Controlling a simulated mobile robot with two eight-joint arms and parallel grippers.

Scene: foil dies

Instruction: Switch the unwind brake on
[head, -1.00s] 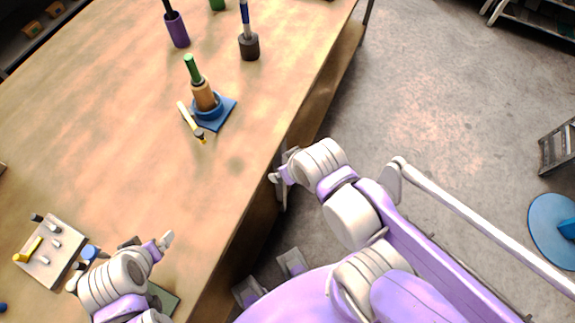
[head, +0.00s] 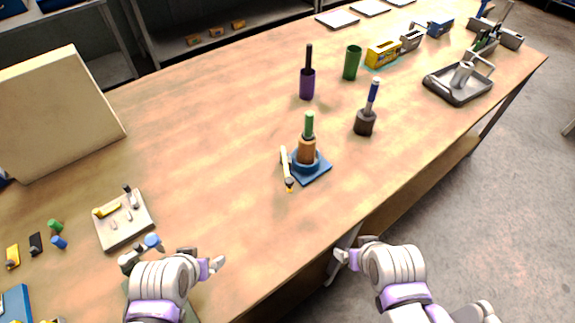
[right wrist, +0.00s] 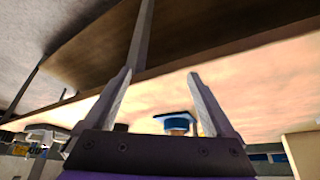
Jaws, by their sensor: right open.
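No part is clearly marked as the unwind brake. A pale square panel (head: 135,233) lies on the bench at the left in the head view, with a yellow lever-like piece (head: 107,209) and several small pegs on it. My left gripper (head: 215,266) is at the bench's front edge, right of and nearer than the panel; its jaws cannot be made out. My right gripper (head: 345,256) is off the front edge, far from the panel. In the right wrist view its fingers (right wrist: 160,75) are apart and empty.
Purple (head: 307,86) and green (head: 352,63) cups stand behind. A large beige block (head: 60,115) is at the left.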

